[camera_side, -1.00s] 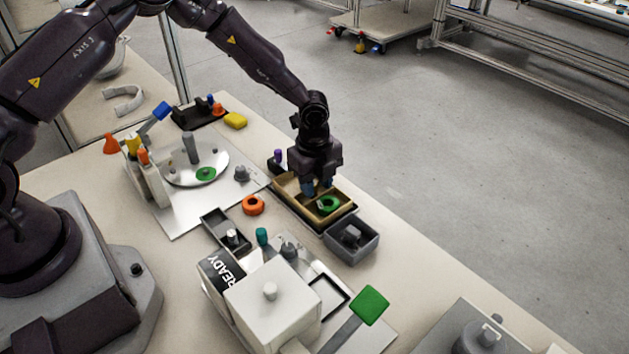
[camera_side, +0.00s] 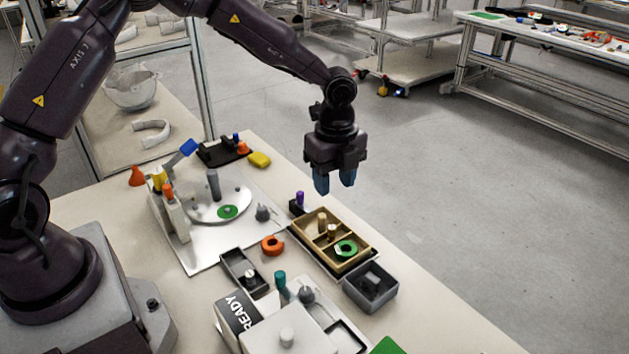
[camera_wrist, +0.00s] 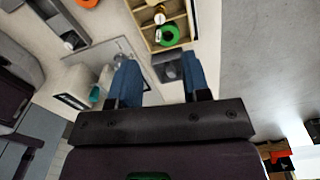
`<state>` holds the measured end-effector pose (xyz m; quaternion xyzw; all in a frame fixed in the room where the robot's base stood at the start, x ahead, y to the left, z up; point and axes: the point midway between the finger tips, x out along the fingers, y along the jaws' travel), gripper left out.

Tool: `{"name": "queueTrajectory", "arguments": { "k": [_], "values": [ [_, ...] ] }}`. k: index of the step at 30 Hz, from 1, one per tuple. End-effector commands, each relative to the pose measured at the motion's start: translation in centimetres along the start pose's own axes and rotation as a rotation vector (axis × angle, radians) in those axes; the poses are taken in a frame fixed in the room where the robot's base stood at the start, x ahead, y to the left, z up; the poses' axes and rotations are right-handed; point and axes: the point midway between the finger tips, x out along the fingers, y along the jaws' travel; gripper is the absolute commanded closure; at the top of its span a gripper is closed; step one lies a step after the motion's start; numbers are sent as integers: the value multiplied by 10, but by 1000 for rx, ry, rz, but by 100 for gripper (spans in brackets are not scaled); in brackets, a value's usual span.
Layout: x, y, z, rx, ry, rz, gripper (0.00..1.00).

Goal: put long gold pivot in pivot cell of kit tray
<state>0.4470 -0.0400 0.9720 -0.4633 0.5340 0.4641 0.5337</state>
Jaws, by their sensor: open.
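The tan kit tray (camera_side: 364,258) lies on the bench in the side view, divided into cells. A gold pivot (camera_side: 322,220) stands upright in its back part, and a second gold piece (camera_side: 332,232) stands close by. A green ring (camera_side: 346,248) lies in the front cell. My gripper (camera_side: 335,186) hangs above the tray, fingers pointing down, apart and empty. I cannot tell for certain which gold piece is longer.
A dark grey bin (camera_side: 371,288) stands just in front of the tray. An orange ring (camera_side: 272,245) and a narrow dark tray (camera_side: 243,272) lie to its left. A purple-topped piece (camera_side: 299,198) stands at its back left. Floor lies open to the right.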

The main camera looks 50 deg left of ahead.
Motion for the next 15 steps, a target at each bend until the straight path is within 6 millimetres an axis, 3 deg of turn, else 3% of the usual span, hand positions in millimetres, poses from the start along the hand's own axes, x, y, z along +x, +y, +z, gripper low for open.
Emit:
{"name": "queueTrajectory", "arguments": {
  "k": [5, 8, 11, 15],
  "values": [
    [-4, 1, 0, -6, -4, -2, 57],
    [-18, 6, 1, -49, -30, -12, 57],
    [-46, 20, 4, -152, -82, -41, 57],
    [-95, 55, 9, -392, -149, -113, 57]
  ]
}}
